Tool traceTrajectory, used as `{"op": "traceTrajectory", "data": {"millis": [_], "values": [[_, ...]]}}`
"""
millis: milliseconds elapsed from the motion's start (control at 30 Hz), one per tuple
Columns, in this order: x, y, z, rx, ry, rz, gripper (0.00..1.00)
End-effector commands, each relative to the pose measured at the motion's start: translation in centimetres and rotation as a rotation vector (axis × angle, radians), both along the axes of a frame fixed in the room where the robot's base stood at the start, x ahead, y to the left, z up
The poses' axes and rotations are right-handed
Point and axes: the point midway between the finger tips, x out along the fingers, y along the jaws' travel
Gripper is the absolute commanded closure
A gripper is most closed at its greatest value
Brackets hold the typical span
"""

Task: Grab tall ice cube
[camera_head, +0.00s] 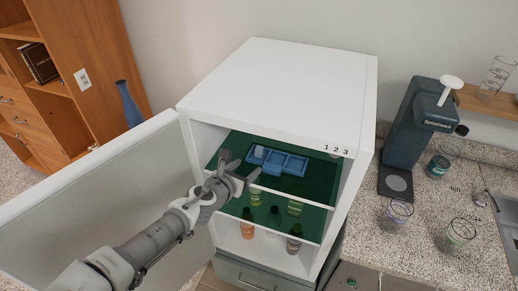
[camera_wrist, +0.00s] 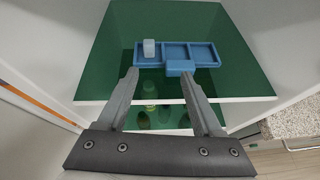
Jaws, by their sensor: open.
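A pale, tall ice cube (camera_wrist: 149,48) stands upright in the left compartment of a blue tray (camera_wrist: 193,64) in the wrist view. In the head view the ice cube (camera_head: 259,152) shows small at the left end of the blue tray (camera_head: 293,164). The tray rests on the green upper shelf of an open white fridge. My gripper (camera_head: 247,172) is at the front of that shelf. In the wrist view my gripper (camera_wrist: 160,75) is open and empty, its fingers pointing toward the tray, with the ice cube ahead and slightly left of centre.
The fridge door (camera_head: 100,205) stands open on the left. Several bottles (camera_head: 248,225) stand on the lower shelf. The fridge side walls bound the shelf. A countertop on the right holds a dark drink machine (camera_head: 410,130) and glasses (camera_head: 398,212).

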Motion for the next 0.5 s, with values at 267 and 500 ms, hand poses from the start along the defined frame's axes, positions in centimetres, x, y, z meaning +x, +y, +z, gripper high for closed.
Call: {"op": "traceTrajectory", "data": {"millis": [267,500], "values": [[1.4,1.4,0.5,-0.072,-0.038,0.082,0.32],[5.0,-0.3,-1.4,-0.070,-0.036,0.076,0.32]]}}
